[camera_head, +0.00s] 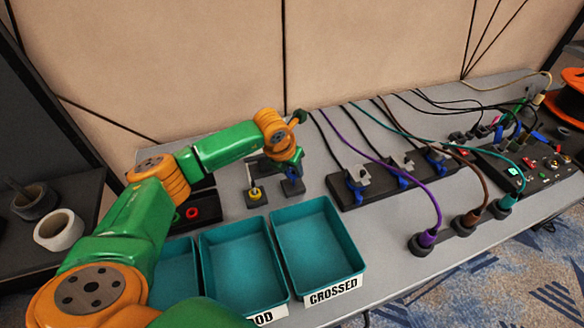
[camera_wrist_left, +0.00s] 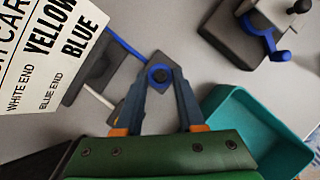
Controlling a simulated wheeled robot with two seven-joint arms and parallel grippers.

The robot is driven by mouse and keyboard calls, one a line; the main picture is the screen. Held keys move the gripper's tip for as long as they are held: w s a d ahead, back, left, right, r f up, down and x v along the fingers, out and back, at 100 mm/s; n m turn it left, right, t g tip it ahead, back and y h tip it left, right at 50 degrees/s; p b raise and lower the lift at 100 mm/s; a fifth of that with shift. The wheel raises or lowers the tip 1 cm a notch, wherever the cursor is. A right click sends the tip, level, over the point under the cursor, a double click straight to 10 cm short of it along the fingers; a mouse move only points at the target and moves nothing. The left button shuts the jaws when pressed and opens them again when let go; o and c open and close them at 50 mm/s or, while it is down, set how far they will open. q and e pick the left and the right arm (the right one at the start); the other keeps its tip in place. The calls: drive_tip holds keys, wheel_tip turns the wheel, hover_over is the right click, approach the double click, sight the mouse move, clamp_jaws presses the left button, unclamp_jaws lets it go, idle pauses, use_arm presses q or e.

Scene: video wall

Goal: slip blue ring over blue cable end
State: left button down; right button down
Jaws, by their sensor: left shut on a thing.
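The blue ring (camera_wrist_left: 151,74) sits between the fingertips of my left gripper (camera_wrist_left: 160,78), which is shut on it. The ring's middle shows dark in the left wrist view. A blue cable end (camera_wrist_left: 126,46) lies just beyond and left of the ring, running toward it; I cannot tell whether they touch. A white cable end (camera_wrist_left: 98,97) shows left of the gripper. In the head view my left gripper (camera_head: 268,166) is over the table by the small stands, and the blue ring cannot be made out. My right gripper is not in view.
A printed card (camera_wrist_left: 45,50) covers the upper left of the wrist view. A yellow ring (camera_head: 255,195) is on a small stand, and a red ring (camera_head: 192,213) lies left. Teal trays (camera_head: 318,212) stand in front. A strip with clamps and cables (camera_head: 350,196) is to the right.

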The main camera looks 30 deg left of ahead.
use_arm(q)
drive_tip(key=shift+f, duration=0.25)
drive_tip(key=shift+c, duration=2.2)
unclamp_jaws()
drive_tip(key=shift+r, duration=0.15)
drive_tip(key=v, duration=0.7)
drive_tip(key=shift+b, duration=0.45)
drive_tip(key=shift+s, duration=0.1)
